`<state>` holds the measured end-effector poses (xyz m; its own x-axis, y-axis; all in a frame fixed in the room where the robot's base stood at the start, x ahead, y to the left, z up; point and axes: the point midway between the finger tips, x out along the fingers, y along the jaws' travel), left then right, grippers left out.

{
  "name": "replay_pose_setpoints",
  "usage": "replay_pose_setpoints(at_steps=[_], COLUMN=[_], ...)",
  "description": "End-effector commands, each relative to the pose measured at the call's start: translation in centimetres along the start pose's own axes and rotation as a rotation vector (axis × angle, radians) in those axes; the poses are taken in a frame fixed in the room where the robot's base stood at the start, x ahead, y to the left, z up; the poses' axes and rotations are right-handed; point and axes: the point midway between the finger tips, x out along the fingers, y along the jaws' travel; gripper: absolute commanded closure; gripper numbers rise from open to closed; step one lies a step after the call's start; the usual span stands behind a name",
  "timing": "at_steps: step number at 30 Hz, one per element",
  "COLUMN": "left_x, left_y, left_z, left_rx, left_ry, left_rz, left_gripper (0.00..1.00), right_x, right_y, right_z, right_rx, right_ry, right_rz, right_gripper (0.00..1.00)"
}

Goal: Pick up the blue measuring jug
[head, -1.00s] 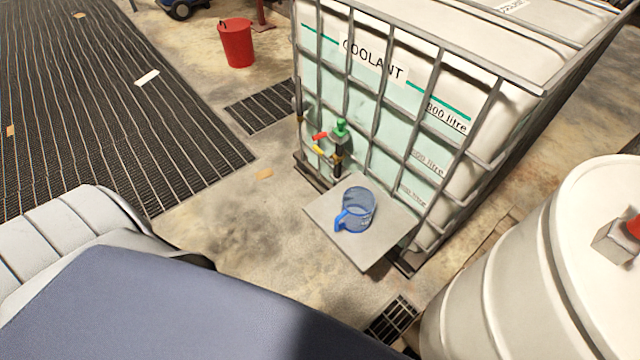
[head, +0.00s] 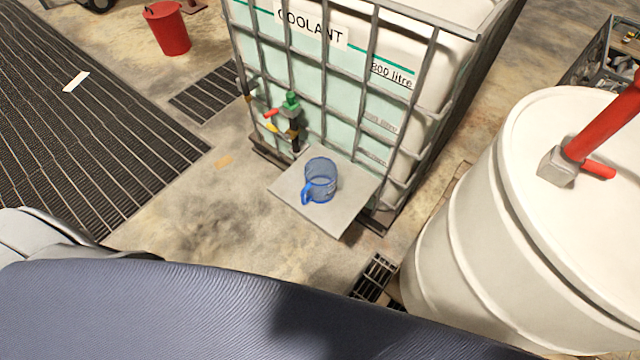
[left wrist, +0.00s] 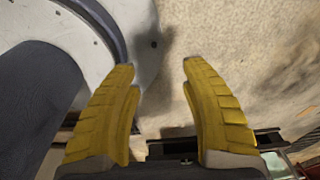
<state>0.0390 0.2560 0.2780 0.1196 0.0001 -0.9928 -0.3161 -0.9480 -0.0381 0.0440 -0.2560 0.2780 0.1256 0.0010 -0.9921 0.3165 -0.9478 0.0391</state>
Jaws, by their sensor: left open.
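The blue measuring jug (head: 320,180) is see-through and stands upright on a small grey shelf (head: 345,215) at the front of the coolant tank. Its handle points toward the lower left in the head view. My left gripper (left wrist: 158,75) shows in the left wrist view, with its two yellow fingers spread apart and nothing between them. The jug does not show in that view, and the gripper is away from it. My right gripper is in neither view.
The caged coolant tank (head: 345,90) stands behind the shelf, with a green-topped tap (head: 291,104) left of the jug. A large white drum (head: 470,230) with a red pump (head: 600,125) stands at right. A red bucket (head: 167,30) is far left.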

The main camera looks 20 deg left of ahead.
Motion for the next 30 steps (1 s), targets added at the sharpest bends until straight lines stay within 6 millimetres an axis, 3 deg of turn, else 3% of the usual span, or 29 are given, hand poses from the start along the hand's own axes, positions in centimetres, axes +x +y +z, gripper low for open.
replay_pose_setpoints(at_steps=[3,17,23,26,28,30], left_x=[0.0,0.0,0.0,-0.1,-0.3,-0.8], left_y=[0.0,-0.1,-0.3,-1.8,-3.7,-6.0], left_z=[0.0,-0.2,-0.2,0.3,-0.8,-3.5], left_rx=[0.000,0.000,0.001,0.006,0.015,0.030], left_ry=[0.000,0.003,0.003,-0.001,0.023,0.086], left_rz=[0.000,-0.001,-0.003,-0.017,-0.038,-0.066], left_gripper=[0.55,0.00,0.00,0.00,0.00,0.00], right_x=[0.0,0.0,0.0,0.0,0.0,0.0], right_y=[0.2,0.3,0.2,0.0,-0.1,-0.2], right_z=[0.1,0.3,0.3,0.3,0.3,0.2], right_rx=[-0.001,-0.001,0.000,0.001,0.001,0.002], right_ry=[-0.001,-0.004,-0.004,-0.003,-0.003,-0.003], right_rz=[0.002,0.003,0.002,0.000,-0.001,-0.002], right_gripper=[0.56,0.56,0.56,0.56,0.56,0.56])
